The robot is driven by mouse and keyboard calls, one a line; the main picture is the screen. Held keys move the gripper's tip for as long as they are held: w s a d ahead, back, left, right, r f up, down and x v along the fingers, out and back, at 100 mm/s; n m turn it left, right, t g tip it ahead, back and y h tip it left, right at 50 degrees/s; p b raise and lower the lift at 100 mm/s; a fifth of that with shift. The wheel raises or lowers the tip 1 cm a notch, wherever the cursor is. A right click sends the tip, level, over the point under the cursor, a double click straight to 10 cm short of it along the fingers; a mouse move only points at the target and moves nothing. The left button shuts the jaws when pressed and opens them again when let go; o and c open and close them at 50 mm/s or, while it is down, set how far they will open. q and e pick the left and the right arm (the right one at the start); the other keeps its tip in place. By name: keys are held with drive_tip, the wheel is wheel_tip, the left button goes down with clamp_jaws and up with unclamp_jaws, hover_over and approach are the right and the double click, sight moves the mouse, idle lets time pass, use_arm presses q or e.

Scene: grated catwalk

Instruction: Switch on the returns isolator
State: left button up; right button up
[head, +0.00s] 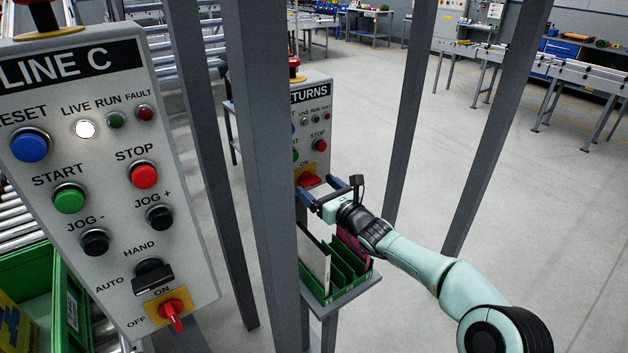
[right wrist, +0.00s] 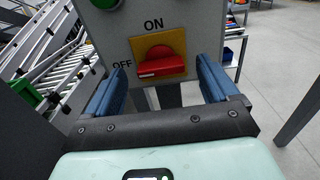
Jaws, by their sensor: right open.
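The returns panel (head: 316,110) stands behind a grey post, which hides its left part. Its isolator is a red rotary handle (head: 309,181) on a yellow plate, low on the panel. In the right wrist view the red handle (right wrist: 162,64) lies roughly crosswise, towards the OFF mark at left, with ON above the plate. My right gripper (head: 318,189) is open in front of the isolator. Its blue fingers (right wrist: 160,84) stand on either side of the handle with visible gaps, apart from it. My left gripper is not in view.
The Line C panel (head: 105,170) stands close at left with its own red isolator (head: 172,316). Grey posts (head: 262,150) rise between the panels. A green rack (head: 345,268) sits on a small shelf below my right gripper. Open floor (head: 375,110) lies behind.

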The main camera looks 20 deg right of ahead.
sight(309, 182)
drive_tip(key=shift+p+x, duration=0.35)
drive_tip(key=shift+x, duration=0.8)
drive_tip(key=c, duration=1.1)
drive_tip(key=shift+o, duration=0.2)
